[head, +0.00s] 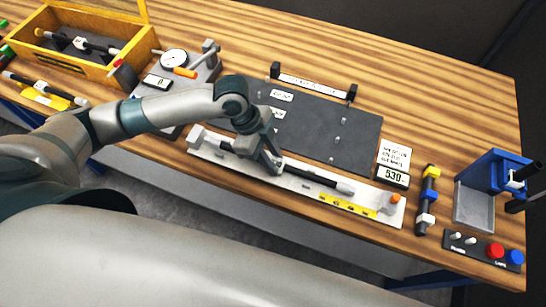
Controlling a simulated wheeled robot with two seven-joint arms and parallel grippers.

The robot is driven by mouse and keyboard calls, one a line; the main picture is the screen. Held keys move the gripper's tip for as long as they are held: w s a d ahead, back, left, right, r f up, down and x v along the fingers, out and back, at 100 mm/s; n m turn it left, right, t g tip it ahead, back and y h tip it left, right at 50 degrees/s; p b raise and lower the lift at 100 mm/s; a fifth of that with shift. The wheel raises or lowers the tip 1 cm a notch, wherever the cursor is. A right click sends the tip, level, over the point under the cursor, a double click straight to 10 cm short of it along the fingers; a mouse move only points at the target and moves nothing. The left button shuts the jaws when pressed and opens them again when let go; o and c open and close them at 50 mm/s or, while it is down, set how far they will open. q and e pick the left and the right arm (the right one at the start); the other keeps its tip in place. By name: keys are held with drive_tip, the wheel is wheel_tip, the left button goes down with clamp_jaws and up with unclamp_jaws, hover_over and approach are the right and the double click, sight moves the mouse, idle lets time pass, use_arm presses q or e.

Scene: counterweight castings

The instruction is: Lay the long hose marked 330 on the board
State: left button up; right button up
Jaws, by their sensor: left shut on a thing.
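A long black hose (311,175) with pale end fittings lies along a white measuring rail (384,205) at the table's front edge. My left gripper (266,164) points down over the rail and is shut on this hose, left of its middle. The fingers hide part of the hose, and I can read no mark on it. The dark grey board (352,150) lies just behind the rail, with small pegs and white labels on it. My right gripper is not in view.
A display (392,177) right of the board seems to read 530. A blue fixture (484,178) and a button box (484,251) stand at right. A dial gauge stand (174,61) and a yellow wooden crate (143,49) with hoses are at left. The table behind the board is clear.

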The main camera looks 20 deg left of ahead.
use_arm(q)
drive_tip(key=shift+f, duration=0.5)
drive_tip(key=o, duration=1.1)
drive_tip(key=shift+r, duration=0.1)
drive_tip(key=shift+r+p, duration=1.2)
drive_tip(key=shift+r, duration=0.1)
drive_tip(key=shift+r+p, duration=0.35)
drive_tip(key=shift+r, duration=1.75)
drive_tip(key=shift+s, duration=0.15)
